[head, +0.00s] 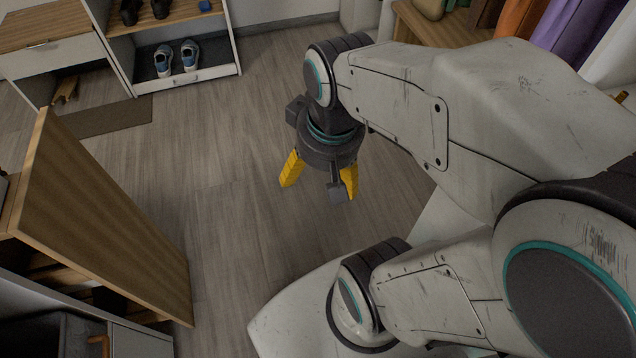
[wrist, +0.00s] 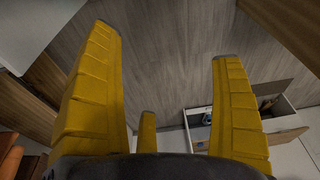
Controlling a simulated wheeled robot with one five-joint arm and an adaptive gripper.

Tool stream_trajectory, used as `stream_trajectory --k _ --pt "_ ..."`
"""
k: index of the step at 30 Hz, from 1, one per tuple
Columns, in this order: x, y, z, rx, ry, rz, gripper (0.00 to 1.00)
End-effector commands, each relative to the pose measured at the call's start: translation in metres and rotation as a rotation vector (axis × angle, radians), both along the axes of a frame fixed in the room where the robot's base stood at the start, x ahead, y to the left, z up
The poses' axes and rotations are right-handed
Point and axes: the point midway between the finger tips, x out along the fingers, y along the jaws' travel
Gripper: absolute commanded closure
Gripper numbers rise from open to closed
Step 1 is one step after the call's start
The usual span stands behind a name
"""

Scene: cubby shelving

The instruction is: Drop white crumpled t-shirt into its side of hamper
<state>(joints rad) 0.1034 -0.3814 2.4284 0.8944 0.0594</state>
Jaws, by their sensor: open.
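My gripper (head: 319,184) hangs over the bare floor in the head view, its yellow fingers pointing down and spread apart. I see no white crumpled t-shirt and no hamper that I can make out in either view.
A wooden panel (head: 110,220) stands at the left. A cubby with blue shoes (head: 163,60) is at the back left, beside a drawer unit (head: 55,55). Hanging clothes (head: 570,35) are at the top right. The middle floor (head: 215,170) is clear.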

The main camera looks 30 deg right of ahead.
Motion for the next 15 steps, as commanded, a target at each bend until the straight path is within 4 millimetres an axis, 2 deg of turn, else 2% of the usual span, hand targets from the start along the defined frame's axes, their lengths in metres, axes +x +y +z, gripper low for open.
stream_trajectory --k 1,6,15 --pt "-0.008 0.008 -0.001 -0.004 -0.005 0.054 0.14" --pt "-0.022 0.020 -0.004 -0.012 -0.011 0.150 0.14" --pt "-0.025 0.022 -0.005 -0.014 -0.010 0.169 0.14"
